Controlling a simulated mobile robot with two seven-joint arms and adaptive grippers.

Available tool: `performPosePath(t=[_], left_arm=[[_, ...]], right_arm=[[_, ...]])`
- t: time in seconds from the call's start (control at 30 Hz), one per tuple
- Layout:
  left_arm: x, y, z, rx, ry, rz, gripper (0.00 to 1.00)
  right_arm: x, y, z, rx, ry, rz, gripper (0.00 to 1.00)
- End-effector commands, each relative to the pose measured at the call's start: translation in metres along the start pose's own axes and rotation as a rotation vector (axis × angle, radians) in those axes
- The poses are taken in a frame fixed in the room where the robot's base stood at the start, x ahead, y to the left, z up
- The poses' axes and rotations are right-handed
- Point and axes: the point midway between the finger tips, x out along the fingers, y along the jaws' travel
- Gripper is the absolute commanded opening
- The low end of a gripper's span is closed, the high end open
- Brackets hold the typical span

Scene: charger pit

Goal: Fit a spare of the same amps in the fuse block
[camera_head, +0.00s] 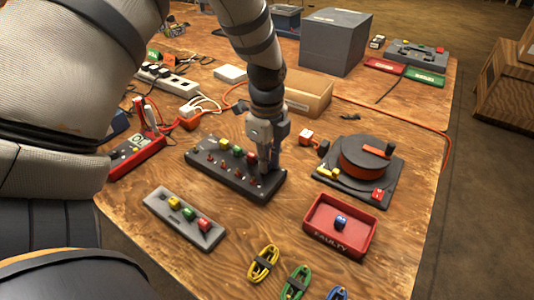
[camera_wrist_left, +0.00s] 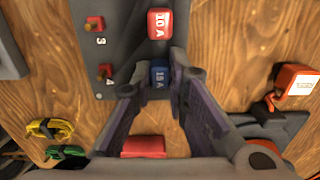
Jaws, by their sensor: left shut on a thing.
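The dark fuse block (camera_head: 232,186) lies mid-table, with green, yellow and red fuses along its far row. My left gripper (camera_head: 266,166) points down over its right end. In the left wrist view the fingertips (camera_wrist_left: 158,78) are shut on a blue 15 A fuse (camera_wrist_left: 160,74), over the block (camera_wrist_left: 127,30) beside the mark 4. A red 10 A fuse (camera_wrist_left: 160,22) stands in the neighbouring place. I cannot tell whether the blue fuse is fully seated. The grey spare holder (camera_head: 184,230) carries yellow, green and red fuses. The red FAULTY tray (camera_head: 312,228) holds another blue fuse (camera_head: 341,222).
A red meter (camera_head: 137,157) lies to the left. Yellow (camera_head: 263,263) and green (camera_head: 296,283) cable coils lie at the front. A cardboard box (camera_head: 306,96) stands behind the gripper.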

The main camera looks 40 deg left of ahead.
Motion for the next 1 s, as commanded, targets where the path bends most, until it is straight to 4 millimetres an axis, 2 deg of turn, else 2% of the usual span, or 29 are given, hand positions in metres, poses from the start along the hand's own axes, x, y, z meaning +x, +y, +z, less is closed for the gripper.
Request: performPosePath(t=[0.17, 0.2, 0.3, 0.5, 0.53, 0.6, 0.87, 1.0], left_arm=[[-0.001, 0.0, 0.0, 0.0, 0.0, -0.002, 0.0], [-0.001, 0.0, 0.0, 0.0, 0.0, -0.002, 0.17], [-0.001, 0.0, 0.0, 0.0, 0.0, -0.002, 0.38], [-0.001, 0.0, 0.0, 0.0, 0.0, -0.001, 0.38], [-0.001, 0.0, 0.0, 0.0, 0.0, -0.001, 0.4], [-0.001, 0.0, 0.0, 0.0, 0.0, -0.001, 0.51], [-0.001, 0.0, 0.0, 0.0, 0.0, -0.001, 0.51], [-0.011, -0.001, 0.0, 0.0, 0.0, -0.005, 0.51]], right_arm=[[0.0, 0.0, 0.0, 0.0, 0.001, 0.0, 0.34], [0.0, 0.0, 0.0, 0.0, 0.001, 0.0, 0.34], [0.0, 0.0, 0.0, 0.0, 0.001, 0.0, 0.34], [0.0, 0.0, 0.0, 0.0, 0.001, 0.0, 0.34], [0.0, 0.0, 0.0, 0.0, 0.001, 0.0, 0.34], [0.0, 0.0, 0.0, 0.0, 0.001, 0.0, 0.34], [0.0, 0.0, 0.0, 0.0, 0.001, 0.0, 0.34], [-0.002, 0.0, -0.002, 0.0, 0.008, 0.0, 0.34]])
